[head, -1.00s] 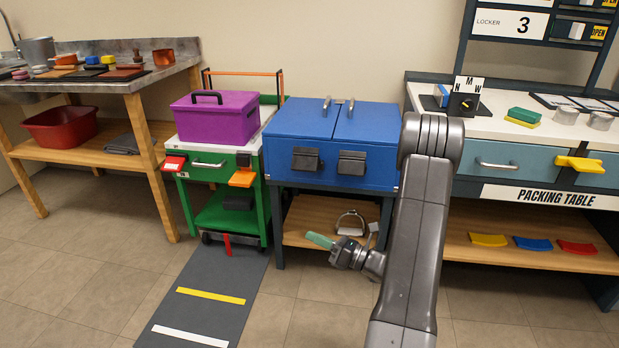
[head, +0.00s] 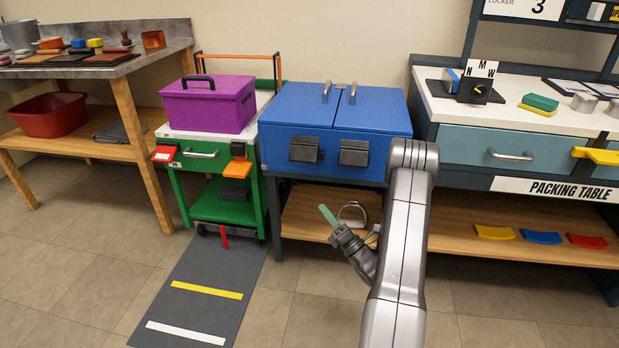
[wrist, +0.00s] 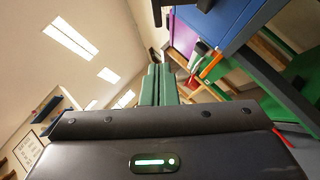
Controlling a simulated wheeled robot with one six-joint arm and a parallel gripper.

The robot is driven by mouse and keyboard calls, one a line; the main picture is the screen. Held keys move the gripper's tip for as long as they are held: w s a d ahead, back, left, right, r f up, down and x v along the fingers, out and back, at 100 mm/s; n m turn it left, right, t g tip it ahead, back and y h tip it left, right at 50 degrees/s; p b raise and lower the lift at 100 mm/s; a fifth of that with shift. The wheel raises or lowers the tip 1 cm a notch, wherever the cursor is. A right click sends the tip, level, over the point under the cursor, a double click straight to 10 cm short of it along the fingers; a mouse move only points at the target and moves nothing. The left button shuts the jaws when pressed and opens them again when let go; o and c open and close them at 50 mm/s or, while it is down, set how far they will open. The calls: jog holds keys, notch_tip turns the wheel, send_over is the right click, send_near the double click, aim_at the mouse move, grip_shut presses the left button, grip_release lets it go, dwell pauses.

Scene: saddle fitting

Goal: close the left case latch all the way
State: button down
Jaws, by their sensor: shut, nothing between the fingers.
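The blue case (head: 330,108) stands on a stand with a wooden lower shelf. Its left latch (head: 305,149) is a black block on the front face, and a similar right latch (head: 353,153) sits beside it. The left latch appears to stick out from the face; how far it is closed is too small to tell. My gripper (head: 327,214) is below and in front of the case, apart from both latches. Its green fingers are together and empty, pointing up and left. They also show in the wrist view (wrist: 159,85), with the case's blue side (wrist: 222,22) at upper right.
A green cart (head: 222,205) with a purple box (head: 209,104) stands left of the case. The packing table (head: 520,122) stands at right. A metal stirrup (head: 353,213) is on the shelf behind my gripper. The floor in front is open.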

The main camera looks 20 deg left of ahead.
aim_at(306, 152)
jog(key=w+d+r+b+x, duration=0.1)
jog(key=b+x, duration=0.2)
jog(key=x, duration=0.9)
jog(key=shift+w+r+b, duration=0.3)
jog(key=shift+w+r, duration=0.1)
jog(key=shift+w, duration=0.1)
jog(key=shift+r, duration=0.1)
